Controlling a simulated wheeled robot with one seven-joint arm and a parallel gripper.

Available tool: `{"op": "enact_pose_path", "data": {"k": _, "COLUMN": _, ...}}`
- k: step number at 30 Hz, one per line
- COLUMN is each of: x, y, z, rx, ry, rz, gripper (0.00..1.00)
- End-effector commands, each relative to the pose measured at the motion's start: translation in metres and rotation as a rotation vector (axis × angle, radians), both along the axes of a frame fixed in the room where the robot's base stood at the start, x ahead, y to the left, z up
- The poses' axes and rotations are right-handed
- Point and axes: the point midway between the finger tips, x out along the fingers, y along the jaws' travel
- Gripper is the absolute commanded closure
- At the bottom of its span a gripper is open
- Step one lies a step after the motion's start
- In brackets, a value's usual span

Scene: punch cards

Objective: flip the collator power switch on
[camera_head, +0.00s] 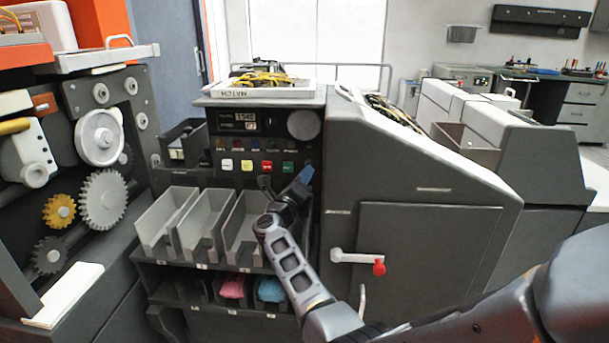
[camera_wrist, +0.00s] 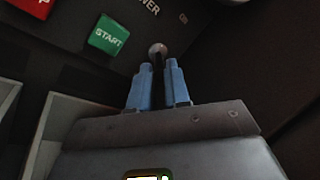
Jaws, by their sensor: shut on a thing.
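The collator (camera_head: 350,150) is a dark grey machine with a control panel on its front left. My gripper (camera_head: 304,176) is at the right end of that panel, its blue fingers pointing at the panel. In the wrist view my gripper (camera_wrist: 157,85) is shut on the power switch (camera_wrist: 157,48), a small lever with a round tip that shows between the fingertips. A label ending in "WER" is printed above it, with a small mark to the right. The green START button (camera_wrist: 108,35) is left of the switch. In the head view my fingers hide the switch.
Grey card bins (camera_head: 200,222) stand below the panel, close to my wrist. Pink cards (camera_head: 232,287) and blue cards (camera_head: 271,290) lie in slots beneath. A red-tipped handle (camera_head: 379,266) sticks out at the right. Gears (camera_head: 104,200) are exposed on the left machine.

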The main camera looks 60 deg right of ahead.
Motion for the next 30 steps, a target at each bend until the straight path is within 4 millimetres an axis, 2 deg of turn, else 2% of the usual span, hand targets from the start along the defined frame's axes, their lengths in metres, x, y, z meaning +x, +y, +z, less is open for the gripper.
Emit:
{"op": "enact_pose_path", "data": {"k": 12, "x": 0.000, "y": 0.003, "z": 0.021, "rx": 0.176, "ry": 0.073, "rz": 0.002, "gripper": 1.00}}
{"op": "enact_pose_path", "data": {"k": 30, "x": 0.001, "y": 0.003, "z": 0.033, "rx": 0.530, "ry": 0.213, "rz": 0.003, "gripper": 1.00}}
